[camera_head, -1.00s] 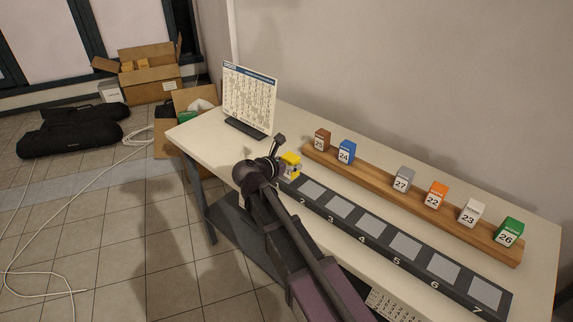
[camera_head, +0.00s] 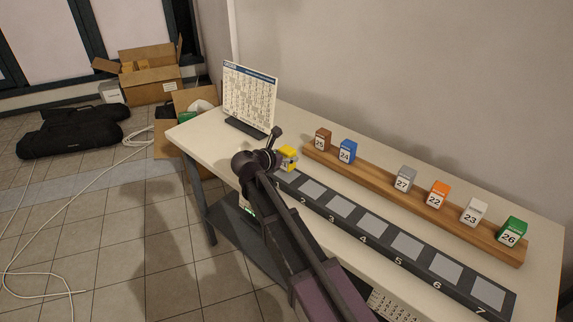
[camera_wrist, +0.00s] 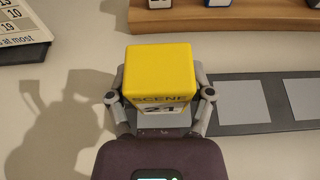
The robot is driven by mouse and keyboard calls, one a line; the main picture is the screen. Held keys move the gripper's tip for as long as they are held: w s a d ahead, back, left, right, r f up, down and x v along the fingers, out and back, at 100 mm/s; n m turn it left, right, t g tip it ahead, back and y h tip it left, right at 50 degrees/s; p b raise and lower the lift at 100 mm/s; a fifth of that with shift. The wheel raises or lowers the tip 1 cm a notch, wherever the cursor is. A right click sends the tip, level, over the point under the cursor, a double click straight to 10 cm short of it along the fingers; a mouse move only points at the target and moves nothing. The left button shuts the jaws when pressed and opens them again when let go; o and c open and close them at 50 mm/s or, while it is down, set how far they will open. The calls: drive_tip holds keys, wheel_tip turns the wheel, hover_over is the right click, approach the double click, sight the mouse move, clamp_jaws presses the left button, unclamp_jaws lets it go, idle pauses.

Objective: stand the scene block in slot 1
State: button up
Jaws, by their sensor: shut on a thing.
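The yellow scene block (camera_wrist: 160,72) is upright in the wrist view, with "SCENE" and "21" on its front face. It also shows in the head view (camera_head: 287,152). My gripper (camera_wrist: 160,100) is shut on it, one finger on each side. The block is over the left end of the dark slot strip (camera_head: 400,270), at slot 1. A grey pad (camera_wrist: 165,122) shows under and in front of the block. I cannot tell whether the block touches the pad. The gripper and block hide most of slot 1.
A wooden rack (camera_head: 385,185) behind the strip holds several numbered blocks, including brown 25 (camera_head: 323,139) and blue 24 (camera_head: 347,150). A calendar-like board (camera_head: 249,97) stands at the table's left end. The other visible slots (camera_head: 339,206) are empty.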

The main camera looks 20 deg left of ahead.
drive_tip(key=shift+f+b, duration=1.05)
drive_tip(key=shift+f, duration=0.35)
drive_tip(key=shift+f, duration=0.1)
drive_tip(key=o, duration=1.2)
drive_tip(key=shift+s+r, duration=0.15)
drive_tip(key=shift+r, duration=0.1)
drive_tip(key=p+v, duration=0.4)
drive_tip(key=v, duration=0.7)
drive_tip(key=shift+s+a+r+p, duration=0.1)
drive_tip(key=shift+s+r+p, duration=0.1)
drive_tip(key=shift+s+p, duration=0.15)
